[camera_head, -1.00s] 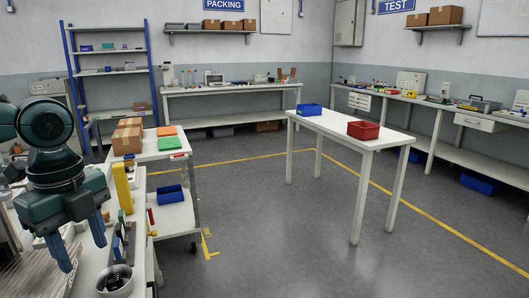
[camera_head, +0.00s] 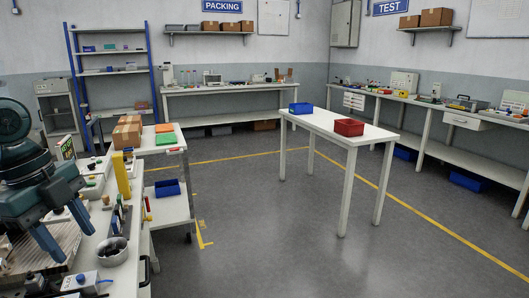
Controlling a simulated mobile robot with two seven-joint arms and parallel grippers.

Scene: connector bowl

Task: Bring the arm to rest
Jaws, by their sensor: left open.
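My left gripper (camera_head: 66,236) hangs over the workbench at the lower left, with its dark teal fingers spread apart and pointing down. Nothing shows between the fingers. A metal bowl (camera_head: 112,254) with dark contents stands on the bench to the right of the gripper, apart from it. My left arm comes in from the left edge and is partly cut off by the frame. My right gripper is not in view.
The bench holds a yellow upright block (camera_head: 121,173) and a small blue-and-white device (camera_head: 82,283) near the front. A cart with cardboard boxes (camera_head: 127,132) and a blue bin (camera_head: 167,188) stands behind. A white table (camera_head: 340,126) stands mid-room. The floor between is clear.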

